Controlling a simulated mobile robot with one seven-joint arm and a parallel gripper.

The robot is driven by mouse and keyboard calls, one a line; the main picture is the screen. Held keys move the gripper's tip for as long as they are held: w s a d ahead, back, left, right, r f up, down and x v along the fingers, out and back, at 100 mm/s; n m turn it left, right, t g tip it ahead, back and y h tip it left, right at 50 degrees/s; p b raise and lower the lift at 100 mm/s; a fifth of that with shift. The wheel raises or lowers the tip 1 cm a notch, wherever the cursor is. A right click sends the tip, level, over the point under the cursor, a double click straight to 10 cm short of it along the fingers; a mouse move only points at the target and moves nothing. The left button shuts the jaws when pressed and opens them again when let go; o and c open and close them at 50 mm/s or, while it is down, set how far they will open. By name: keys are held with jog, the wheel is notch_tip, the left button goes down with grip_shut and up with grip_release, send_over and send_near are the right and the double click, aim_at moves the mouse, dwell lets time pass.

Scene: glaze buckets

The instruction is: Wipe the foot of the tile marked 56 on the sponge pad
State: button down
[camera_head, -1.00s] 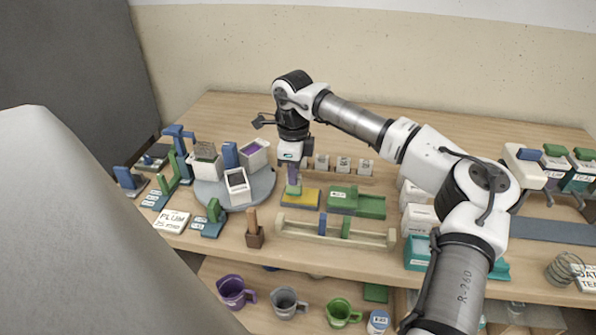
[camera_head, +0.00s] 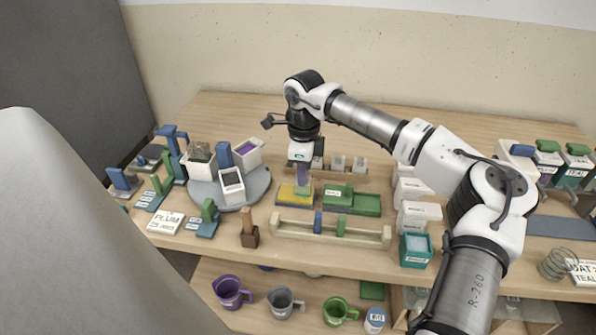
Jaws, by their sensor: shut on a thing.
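The number on this tile cannot be read here. The yellow sponge pad (camera_head: 286,196) lies on the table right below it, with a blue edge showing. The tile's foot is at the right part of the pad; whether it presses on the pad or is just above it, I cannot tell.
A green block tray (camera_head: 368,204) stands close to the right of the pad. A wooden rack (camera_head: 285,227) with two tiles lies in front. A grey turntable (camera_head: 259,188) with buckets is at left. Small white blocks (camera_head: 338,163) stand behind.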

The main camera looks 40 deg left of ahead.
dwell(0.3)
jog(key=shift+r+p, duration=1.95)
jog(key=shift+r, duration=1.1)
jog(key=shift+r, duration=0.1)
